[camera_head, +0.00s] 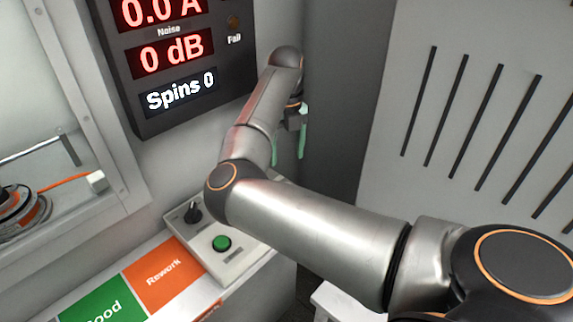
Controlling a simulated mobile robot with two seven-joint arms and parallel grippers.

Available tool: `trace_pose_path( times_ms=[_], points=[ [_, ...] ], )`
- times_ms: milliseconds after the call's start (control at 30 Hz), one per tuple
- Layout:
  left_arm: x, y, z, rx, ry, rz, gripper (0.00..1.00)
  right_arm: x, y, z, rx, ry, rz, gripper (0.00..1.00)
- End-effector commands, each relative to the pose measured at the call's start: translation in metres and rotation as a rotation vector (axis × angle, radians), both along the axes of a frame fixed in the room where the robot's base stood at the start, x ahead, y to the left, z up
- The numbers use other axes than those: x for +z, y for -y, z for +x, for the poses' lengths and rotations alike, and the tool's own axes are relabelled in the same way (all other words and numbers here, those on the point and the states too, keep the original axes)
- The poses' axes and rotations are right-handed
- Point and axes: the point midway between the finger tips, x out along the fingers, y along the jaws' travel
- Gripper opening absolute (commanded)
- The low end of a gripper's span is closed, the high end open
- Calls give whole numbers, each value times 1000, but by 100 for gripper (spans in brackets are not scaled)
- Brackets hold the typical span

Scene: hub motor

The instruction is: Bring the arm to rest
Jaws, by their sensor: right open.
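My right arm comes in from the lower right and reaches toward the back, beside the test panel. My right gripper (288,147) hangs at the far end of the arm, with green fingers pointing down. It is open and empty, to the right of the control box, with part of it hidden behind the arm. My left gripper is not in view.
A control box (237,264) with a black knob (191,211) and a green button (222,243) sits below my arm. A dark display (176,70) reads "Spins 0". Orange "Rework" (163,272) and green "Good" (104,303) labels lie at lower left. A slotted grey panel stands right.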

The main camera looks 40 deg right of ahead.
Motion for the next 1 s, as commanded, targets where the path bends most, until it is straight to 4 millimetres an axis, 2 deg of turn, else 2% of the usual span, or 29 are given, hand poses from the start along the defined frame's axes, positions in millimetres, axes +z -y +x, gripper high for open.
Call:
trace_pose_path(
  times_ms=[100,233,1000],
  points=[
    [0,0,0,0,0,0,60,15,0,0,1,1,1,72],
    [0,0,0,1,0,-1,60,21,0,0,1,-1,0,72],
    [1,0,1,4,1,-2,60,22,0,0,0,-1,0,72]
  ],
)
